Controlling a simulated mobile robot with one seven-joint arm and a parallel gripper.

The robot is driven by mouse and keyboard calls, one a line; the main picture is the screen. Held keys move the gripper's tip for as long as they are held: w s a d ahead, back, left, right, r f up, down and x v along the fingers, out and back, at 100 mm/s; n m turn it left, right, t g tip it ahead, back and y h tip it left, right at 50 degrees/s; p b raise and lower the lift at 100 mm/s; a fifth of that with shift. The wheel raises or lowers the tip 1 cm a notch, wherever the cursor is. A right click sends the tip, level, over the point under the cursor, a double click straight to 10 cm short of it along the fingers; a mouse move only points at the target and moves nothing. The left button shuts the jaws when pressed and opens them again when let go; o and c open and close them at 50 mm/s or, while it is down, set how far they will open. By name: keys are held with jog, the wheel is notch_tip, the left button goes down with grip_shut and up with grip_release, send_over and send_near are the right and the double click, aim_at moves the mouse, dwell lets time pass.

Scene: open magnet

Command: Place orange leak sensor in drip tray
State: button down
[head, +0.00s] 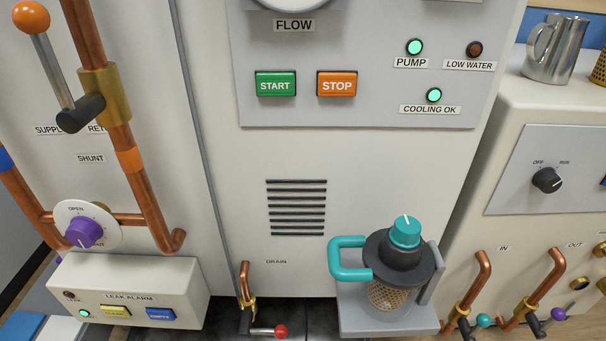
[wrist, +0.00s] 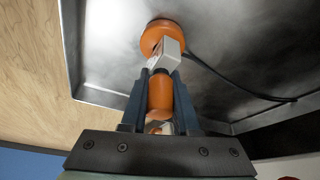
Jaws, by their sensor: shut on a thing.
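The orange leak sensor (wrist: 161,92) is between the two fingers of my gripper (wrist: 161,75) in the wrist view. My gripper is shut on it. Its round orange end (wrist: 152,38) points away from the gripper, with a pale block beside it. The drip tray (wrist: 240,60), a shiny grey metal pan, lies behind the sensor. The round end appears over the tray's inside; whether it touches the tray floor I cannot tell. A black cable (wrist: 225,82) runs from near the sensor to the right across the tray. My gripper and the sensor do not show in the head view.
A wooden floor (wrist: 40,60) lies left of the tray. In the head view, a drain valve with a red-tipped lever (head: 268,331) stands low, beside a shelf (head: 385,318) holding a teal-handled vessel (head: 382,262). The leak alarm box (head: 130,290) is at lower left.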

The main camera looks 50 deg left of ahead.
jog(key=c, duration=0.7)
grip_release()
jog(key=shift+o, duration=0.2)
jog(key=shift+r, duration=0.1)
jog(key=p+v, duration=0.8)
jog(key=v, duration=0.4)
